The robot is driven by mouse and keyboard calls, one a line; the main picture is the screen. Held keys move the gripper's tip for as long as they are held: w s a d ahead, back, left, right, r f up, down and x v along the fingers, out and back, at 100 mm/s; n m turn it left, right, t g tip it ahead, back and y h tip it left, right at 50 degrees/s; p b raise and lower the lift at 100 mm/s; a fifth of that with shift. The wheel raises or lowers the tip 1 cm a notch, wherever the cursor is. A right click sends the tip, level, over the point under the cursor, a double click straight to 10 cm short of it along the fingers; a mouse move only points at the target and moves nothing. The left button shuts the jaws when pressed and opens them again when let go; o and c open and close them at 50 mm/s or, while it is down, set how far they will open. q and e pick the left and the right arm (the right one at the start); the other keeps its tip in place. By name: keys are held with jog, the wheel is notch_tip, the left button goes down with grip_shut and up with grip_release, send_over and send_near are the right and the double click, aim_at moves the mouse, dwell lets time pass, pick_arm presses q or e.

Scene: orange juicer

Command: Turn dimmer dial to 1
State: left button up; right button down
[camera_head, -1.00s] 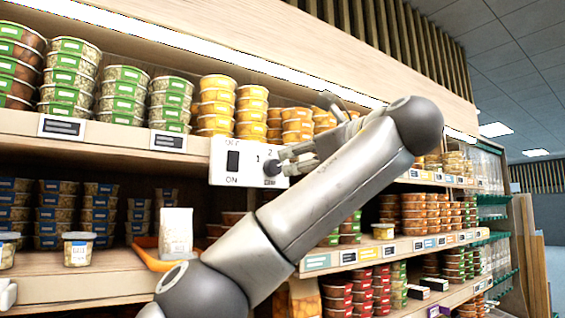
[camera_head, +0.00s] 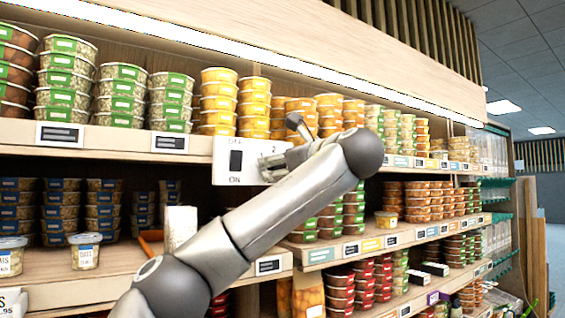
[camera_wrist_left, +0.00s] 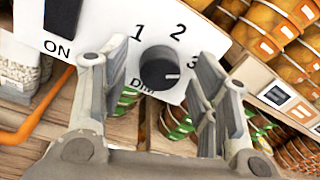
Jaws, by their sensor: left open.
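A white panel (camera_head: 225,172) is fixed at the shelf edge, with a black switch (camera_head: 236,161) marked OFF above and ON below. In the left wrist view the panel (camera_wrist_left: 95,18) shows a round black dial (camera_wrist_left: 159,67) with the numbers 1, 2 and 3 around it and DIM below. The dial's white mark points right, close to the 3. My left gripper (camera_wrist_left: 160,55) is open, its fingers on either side of the dial with gaps visible. In the head view my left gripper (camera_head: 277,165) covers the dial. My right gripper is not in view.
Stacked food tubs (camera_head: 216,100) fill the shelf above and behind the panel. Below it stand a pale carton (camera_head: 180,226), an orange object (camera_head: 151,243) and small tubs (camera_head: 84,251). The space in front of the shelves is open.

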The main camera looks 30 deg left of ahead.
pick_arm(q)
jog(key=c, duration=1)
jog(key=shift+f, duration=0.1)
jog(key=shift+c, duration=0.2)
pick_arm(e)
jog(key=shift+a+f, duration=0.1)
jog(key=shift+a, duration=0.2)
